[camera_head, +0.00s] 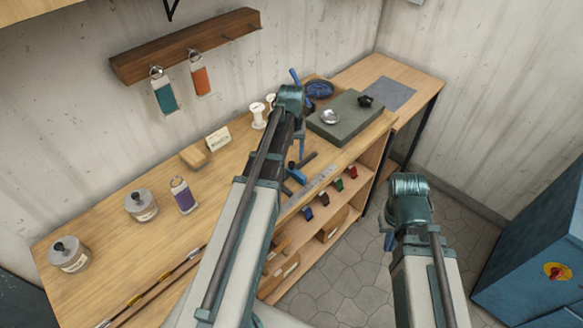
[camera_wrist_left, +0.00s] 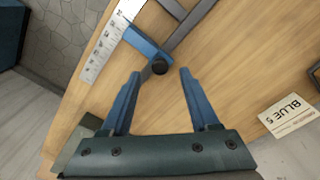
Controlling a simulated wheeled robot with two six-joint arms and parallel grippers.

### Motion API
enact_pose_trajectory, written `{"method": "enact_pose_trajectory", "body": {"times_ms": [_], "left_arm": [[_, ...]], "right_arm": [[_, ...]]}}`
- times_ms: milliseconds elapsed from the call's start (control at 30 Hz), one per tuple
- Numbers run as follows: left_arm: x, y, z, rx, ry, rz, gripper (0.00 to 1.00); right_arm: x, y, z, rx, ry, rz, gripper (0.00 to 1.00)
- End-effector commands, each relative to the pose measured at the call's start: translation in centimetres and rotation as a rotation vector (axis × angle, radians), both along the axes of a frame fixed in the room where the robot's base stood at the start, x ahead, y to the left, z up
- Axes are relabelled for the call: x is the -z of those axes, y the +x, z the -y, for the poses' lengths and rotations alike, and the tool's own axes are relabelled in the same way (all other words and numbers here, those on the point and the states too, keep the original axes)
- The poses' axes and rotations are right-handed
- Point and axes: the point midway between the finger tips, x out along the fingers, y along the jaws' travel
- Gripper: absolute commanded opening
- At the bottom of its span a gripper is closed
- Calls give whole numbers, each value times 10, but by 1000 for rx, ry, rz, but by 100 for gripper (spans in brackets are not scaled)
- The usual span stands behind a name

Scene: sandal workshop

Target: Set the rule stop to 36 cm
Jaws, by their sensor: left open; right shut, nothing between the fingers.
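The steel rule (camera_head: 322,178) lies along the front edge of the bench, and it also shows in the left wrist view (camera_wrist_left: 103,48). The blue rule stop (camera_head: 296,173) sits across the rule; its blue bar (camera_wrist_left: 146,43) and dark round knob (camera_wrist_left: 159,67) show in the left wrist view. The scale figures are too small to read. My left gripper (camera_wrist_left: 157,76) is open above the bench, with the knob appearing between its fingertips; contact cannot be told. My right gripper (camera_head: 388,238) is shut and empty, in front of the bench over the floor.
A dark bar (camera_wrist_left: 192,20) lies beside the stop. A green-grey slab (camera_head: 345,122) with a small metal dish is further right. White spools (camera_head: 258,115), lidded jars (camera_head: 141,204) and a purple-labelled tag (camera_head: 183,195) are on the bench.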

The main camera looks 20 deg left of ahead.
Motion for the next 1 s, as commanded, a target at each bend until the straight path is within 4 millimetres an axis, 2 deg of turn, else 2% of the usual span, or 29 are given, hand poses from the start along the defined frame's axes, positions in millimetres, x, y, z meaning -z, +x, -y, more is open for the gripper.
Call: {"method": "enact_pose_trajectory", "body": {"times_ms": [33, 200, 567, 900, 1000], "left_arm": [[14, 0, 0, 0, 0, 0, 62], [29, 0, 0, 0, 0, 0, 62], [30, 0, 0, 0, 0, 0, 62], [30, 0, 0, 0, 0, 0, 2], [30, 0, 0, 0, 0, 0, 0]], "right_arm": [[14, 0, 0, 0, 0, 0, 0], [29, 0, 0, 1, 0, 0, 0], [30, 0, 0, 2, 0, 0, 0], [30, 0, 0, 1, 0, 0, 0], [30, 0, 0, 1, 0, 0, 0]]}}
